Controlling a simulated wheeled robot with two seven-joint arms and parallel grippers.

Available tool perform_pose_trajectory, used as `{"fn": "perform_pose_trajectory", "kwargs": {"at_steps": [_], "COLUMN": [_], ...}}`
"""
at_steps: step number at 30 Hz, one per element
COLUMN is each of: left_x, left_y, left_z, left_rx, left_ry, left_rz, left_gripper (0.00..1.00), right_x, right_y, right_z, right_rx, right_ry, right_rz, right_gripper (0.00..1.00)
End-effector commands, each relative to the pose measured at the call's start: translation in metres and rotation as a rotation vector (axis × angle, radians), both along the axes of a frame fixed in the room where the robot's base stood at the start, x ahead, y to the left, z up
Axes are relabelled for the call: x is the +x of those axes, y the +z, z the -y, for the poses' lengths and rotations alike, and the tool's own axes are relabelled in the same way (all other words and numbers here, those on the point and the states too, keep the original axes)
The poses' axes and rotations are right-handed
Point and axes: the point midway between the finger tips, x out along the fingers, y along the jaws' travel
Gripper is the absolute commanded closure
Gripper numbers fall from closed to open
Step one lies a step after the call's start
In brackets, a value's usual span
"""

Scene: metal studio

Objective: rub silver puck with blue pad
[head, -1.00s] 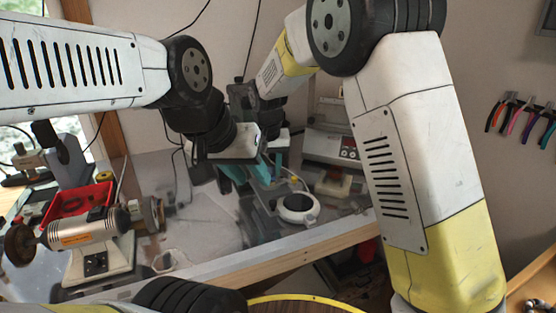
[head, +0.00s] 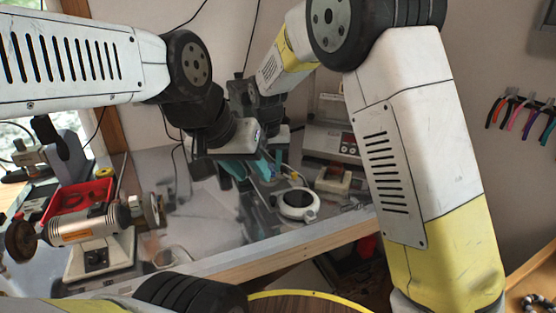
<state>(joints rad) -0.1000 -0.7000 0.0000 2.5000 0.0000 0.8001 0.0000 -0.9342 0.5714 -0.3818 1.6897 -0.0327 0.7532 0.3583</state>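My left gripper (head: 247,170) hangs over the back of the bench near the middle of the head view, with teal fingers pointing down. My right gripper (head: 280,156) is just behind and to its right, largely hidden by the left wrist, with only a bit of teal showing. The two grippers are close together. I cannot tell whether either is open or shut, or what they hold. I cannot make out the silver puck or the blue pad; the grippers may hide them.
A white ring-shaped part with a dark centre (head: 297,204) is by the bench's front edge. A grey device (head: 332,143) stands behind it. A polishing machine (head: 88,228) and red tray (head: 80,197) are at left. Grey bench top (head: 205,215) lies bare between.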

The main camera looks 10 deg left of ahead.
Motion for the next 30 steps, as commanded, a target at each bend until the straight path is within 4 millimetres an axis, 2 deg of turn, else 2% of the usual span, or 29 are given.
{"fn": "perform_pose_trajectory", "kwargs": {"at_steps": [20, 30], "left_x": [0.0, 0.0], "left_y": [0.0, 0.0], "left_z": [0.0, 0.0], "left_rx": [0.0, 0.0], "left_ry": [0.0, 0.0], "left_rz": [0.0, 0.0], "left_gripper": [0.64, 0.64], "right_x": [-0.0002, -0.0023], "right_y": [-0.006, -0.0063], "right_z": [-0.0005, -0.0082], "right_rx": [0.0, 0.0], "right_ry": [0.0, -0.001], "right_rz": [0.0, -0.001], "right_gripper": [1.0, 1.0]}}
